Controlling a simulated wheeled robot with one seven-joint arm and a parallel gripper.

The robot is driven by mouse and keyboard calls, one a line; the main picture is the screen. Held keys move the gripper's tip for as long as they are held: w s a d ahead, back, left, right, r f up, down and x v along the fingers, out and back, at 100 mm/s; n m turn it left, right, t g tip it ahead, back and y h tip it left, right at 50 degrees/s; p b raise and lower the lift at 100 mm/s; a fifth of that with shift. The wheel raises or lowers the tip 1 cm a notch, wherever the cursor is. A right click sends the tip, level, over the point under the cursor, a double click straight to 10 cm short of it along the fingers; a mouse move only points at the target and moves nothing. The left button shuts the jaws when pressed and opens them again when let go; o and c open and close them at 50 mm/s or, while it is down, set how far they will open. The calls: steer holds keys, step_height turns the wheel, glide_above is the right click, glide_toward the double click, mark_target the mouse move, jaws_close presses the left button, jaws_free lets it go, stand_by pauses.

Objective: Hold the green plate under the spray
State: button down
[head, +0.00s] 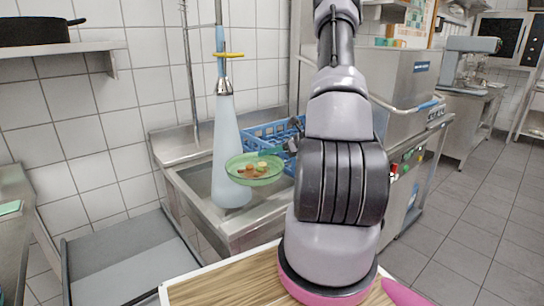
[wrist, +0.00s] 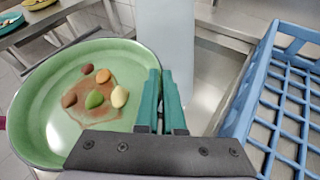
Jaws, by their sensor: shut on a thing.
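The green plate (head: 243,177) carries several food bits and a brownish smear, clear in the wrist view (wrist: 52,110). My gripper (wrist: 162,88) is shut on the plate's right rim. In the head view my gripper (head: 273,152) is partly hidden by my arm. The spray is a pale blue cone (head: 228,125) falling from a metal nozzle (head: 223,86) into the sink. The plate overlaps the cone's right side in the head view, in front of it. In the wrist view the spray (wrist: 165,35) stands beyond the plate's rim; I cannot tell whether they touch.
A blue dish rack (head: 270,133) stands right of the spray, close beside my gripper in the wrist view (wrist: 285,130). The steel sink (head: 200,215) lies below. A wooden-topped surface (head: 235,280) is in front, a dishwasher (head: 408,85) at right.

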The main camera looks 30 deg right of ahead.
steer(key=w+a, duration=0.3)
steer(key=w, duration=1.4)
steer(key=shift+a, duration=0.2)
steer(key=shift+w+d, duration=0.1)
steer(key=d, duration=0.2)
steer(key=shift+w+d, duration=0.25)
steer(key=shift+d, duration=0.15)
stand_by(0.6)
